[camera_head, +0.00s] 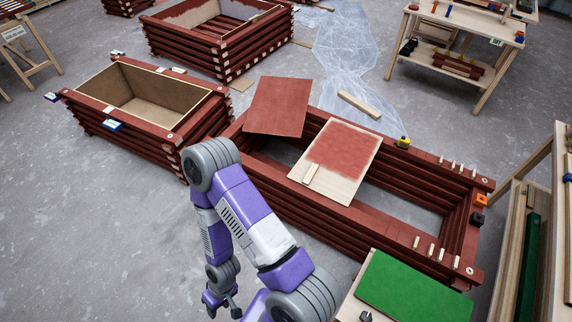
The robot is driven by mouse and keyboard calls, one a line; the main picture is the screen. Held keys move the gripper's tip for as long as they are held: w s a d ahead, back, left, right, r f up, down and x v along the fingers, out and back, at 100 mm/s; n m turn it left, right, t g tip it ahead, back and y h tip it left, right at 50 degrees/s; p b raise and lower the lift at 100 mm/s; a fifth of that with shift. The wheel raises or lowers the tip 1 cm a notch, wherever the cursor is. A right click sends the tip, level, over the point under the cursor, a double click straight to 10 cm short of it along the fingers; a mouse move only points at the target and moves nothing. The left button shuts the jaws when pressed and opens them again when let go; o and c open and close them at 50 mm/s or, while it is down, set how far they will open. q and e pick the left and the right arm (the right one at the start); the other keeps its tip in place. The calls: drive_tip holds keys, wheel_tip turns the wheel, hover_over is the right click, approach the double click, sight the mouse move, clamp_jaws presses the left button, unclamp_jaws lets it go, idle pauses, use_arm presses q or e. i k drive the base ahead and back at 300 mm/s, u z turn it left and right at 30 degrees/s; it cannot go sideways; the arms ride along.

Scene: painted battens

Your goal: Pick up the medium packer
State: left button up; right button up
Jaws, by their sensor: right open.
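I cannot tell for sure which piece is the medium packer. Small pale wooden pieces (430,250) stand in a row on the near right rim of the long red batten frame (330,213). Similar pale pieces (453,166) stand along its far right rim. An orange block (481,200) and a black block (477,219) sit at its right end. A short pale wood piece (310,173) lies on a half-painted panel (342,150) across the frame. My right gripper (223,308) hangs low at the bottom, left of the frame, open and empty. My left gripper is not in view.
A green panel (415,288) lies at the front right. A red panel (277,106) rests on the frame's far left end. A yellow tool (403,142) sits on the far rim. Another batten box (150,92) stands left. Floor left of my arm is clear.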

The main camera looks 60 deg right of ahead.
sight(309, 175)
drive_tip(key=z, duration=0.75)
drive_tip(key=i, duration=1)
drive_tip(key=z, duration=1.3)
drive_tip(key=i, duration=0.65)
drive_tip(key=z, duration=0.05)
